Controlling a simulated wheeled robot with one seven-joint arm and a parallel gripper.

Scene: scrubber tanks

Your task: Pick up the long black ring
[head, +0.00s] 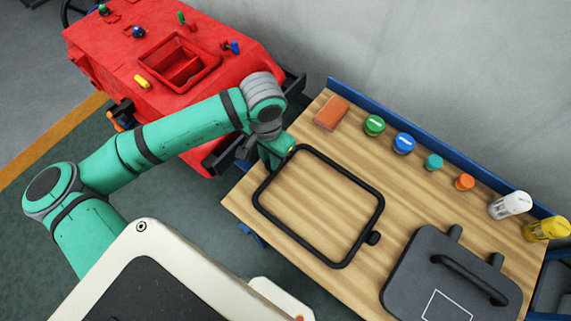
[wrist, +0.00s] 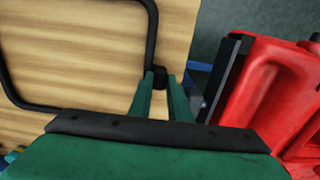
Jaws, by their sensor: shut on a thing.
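The long black ring (head: 262,208) is a thin rounded-rectangle frame at the left part of the wooden table. It has a small black knob (head: 373,238) on its right side. My gripper (head: 281,152) is at the ring's upper left corner. In the wrist view, my gripper's two green fingers (wrist: 167,88) are shut on a small black part of the ring (wrist: 154,32). The ring's long side runs up and away from the fingertips there. Whether the ring touches the table or is slightly above it, I cannot tell.
The wooden table (head: 312,275) holds an orange block (head: 331,113), several coloured caps, a white bottle (head: 510,204), a yellow bottle (head: 546,229) and a dark grey lid with a handle (head: 420,275). A red scrubber machine (head: 110,60) stands close beside the table, behind my arm.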

